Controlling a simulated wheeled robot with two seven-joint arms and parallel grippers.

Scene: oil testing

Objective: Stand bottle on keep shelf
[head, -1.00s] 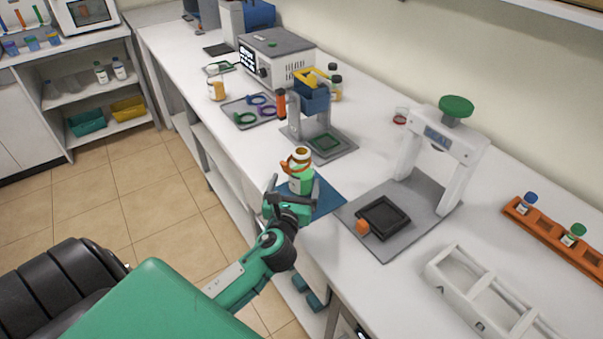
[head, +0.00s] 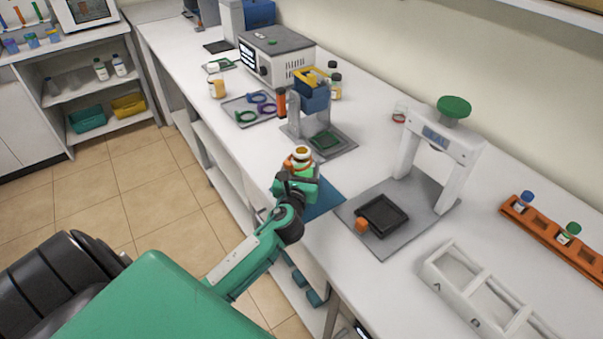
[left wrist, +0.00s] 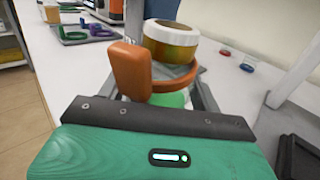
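A bottle (head: 300,156) with a white rim, amber inside and an orange collar stands at the blue mat (head: 325,198) near the bench's front edge. In the left wrist view the bottle (left wrist: 171,42) and its collar's tab are close ahead. My left gripper (head: 299,182) is at the bottle's lower part, its fingers spread to either side; whether they touch is hidden. The bottle's base is hidden too. An open shelf unit (head: 58,105) at the far left holds white bottles (head: 101,70). My right gripper is out of view.
A grey press-like stand (head: 425,165) is right of the mat, a blue-topped device (head: 312,95) behind it. A tray with coloured rings (head: 240,117) and an amber jar (head: 217,87) are further back. Open floor (head: 140,190) lies left of the bench.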

